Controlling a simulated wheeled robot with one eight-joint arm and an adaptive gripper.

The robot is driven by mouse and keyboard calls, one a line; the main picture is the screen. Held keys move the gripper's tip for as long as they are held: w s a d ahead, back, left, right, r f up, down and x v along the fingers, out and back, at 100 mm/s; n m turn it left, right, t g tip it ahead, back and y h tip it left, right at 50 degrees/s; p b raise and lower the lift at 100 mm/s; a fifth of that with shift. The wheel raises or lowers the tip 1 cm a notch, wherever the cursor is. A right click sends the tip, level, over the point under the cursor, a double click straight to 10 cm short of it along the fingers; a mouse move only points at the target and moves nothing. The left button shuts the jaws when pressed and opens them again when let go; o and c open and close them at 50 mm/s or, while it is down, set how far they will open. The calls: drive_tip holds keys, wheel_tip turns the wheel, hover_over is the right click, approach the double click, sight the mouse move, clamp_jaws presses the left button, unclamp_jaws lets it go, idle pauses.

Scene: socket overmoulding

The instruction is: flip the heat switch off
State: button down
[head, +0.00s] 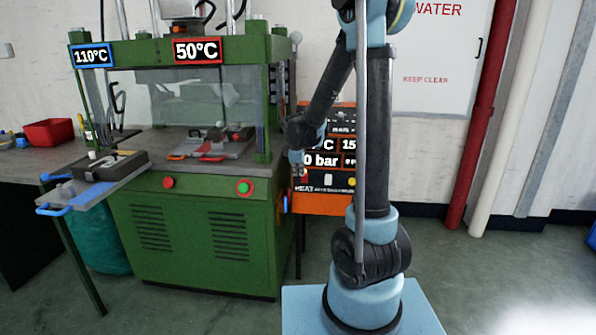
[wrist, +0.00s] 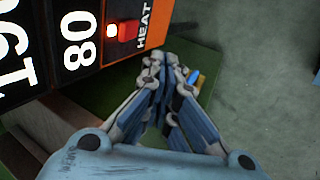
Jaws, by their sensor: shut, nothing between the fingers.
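The heat switch (wrist: 128,30) is a red rocker with a white patch beside it, near the top of the wrist view. It sits on the control box (wrist: 155,25), next to the word HEAT. My gripper (wrist: 163,62) is shut and empty. In the wrist view its fingertips show below and right of the switch, apart from it in the picture; the depth between them is unclear. In the head view my gripper (head: 297,170) hangs at the left edge of the orange control box (head: 335,204), above the HEAT label.
The green press (head: 195,235) stands left of the control box, with a 50°C sign (head: 198,51) and a 110°C sign (head: 91,56). A white button (head: 328,180) and a yellow button (head: 352,181) sit right of the HEAT label.

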sight(301, 178)
drive_tip(key=w+d+f, duration=0.1)
drive_tip(key=w+f, duration=0.4)
drive_tip(key=w, duration=0.2)
drive_tip(key=shift+d+f, duration=0.15)
drive_tip(key=shift+f, duration=0.15)
idle(0.4)
drive_tip(key=shift+w+r+g, duration=0.15)
drive_tip(key=shift+w+g, duration=0.3)
drive_tip(key=shift+g, duration=0.05)
drive_tip(key=shift+r, duration=0.2)
drive_tip(key=shift+r, duration=0.6)
